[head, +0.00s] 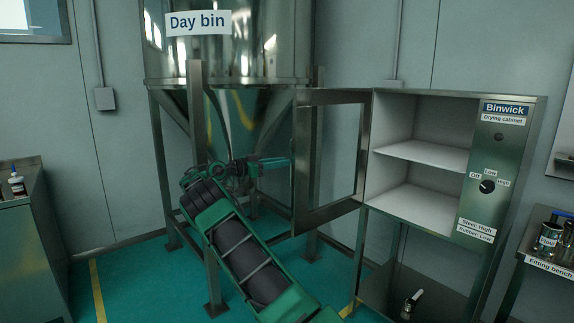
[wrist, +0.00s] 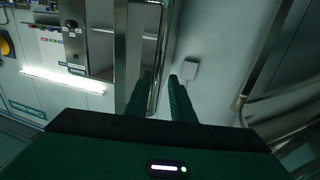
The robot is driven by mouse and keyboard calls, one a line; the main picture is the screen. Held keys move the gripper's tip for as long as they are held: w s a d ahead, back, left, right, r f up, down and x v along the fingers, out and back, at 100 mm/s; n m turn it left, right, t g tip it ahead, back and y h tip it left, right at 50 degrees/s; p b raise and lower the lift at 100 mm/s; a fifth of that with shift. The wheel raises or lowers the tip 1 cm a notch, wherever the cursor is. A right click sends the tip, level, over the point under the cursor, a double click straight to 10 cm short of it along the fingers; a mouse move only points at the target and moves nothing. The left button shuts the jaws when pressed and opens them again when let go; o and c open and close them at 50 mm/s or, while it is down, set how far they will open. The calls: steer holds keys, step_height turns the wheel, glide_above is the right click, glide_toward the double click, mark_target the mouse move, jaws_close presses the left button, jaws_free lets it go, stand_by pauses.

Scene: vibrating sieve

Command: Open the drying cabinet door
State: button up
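The drying cabinet (head: 505,165) stands at the right in the head view, with a dial and the label "Binwick". Its framed door (head: 328,208) stands wide open, swung out to the left, and the white shelves inside are in plain view. My gripper (head: 289,161) is at the door's outer left edge. In the wrist view my two fingers (wrist: 161,82) are apart. A metal bar of the door (wrist: 160,50) runs down between them, with a narrow gap beside the right finger. Contact at the left finger is hidden.
The steel day bin (head: 230,50) on legs stands behind my arm, close to the door's left edge. The fitting bench (head: 548,266) is at the right, and another bench (head: 22,190) at the left.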

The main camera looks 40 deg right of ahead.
steer(key=v, duration=0.6)
steer(key=shift+w, duration=0.2)
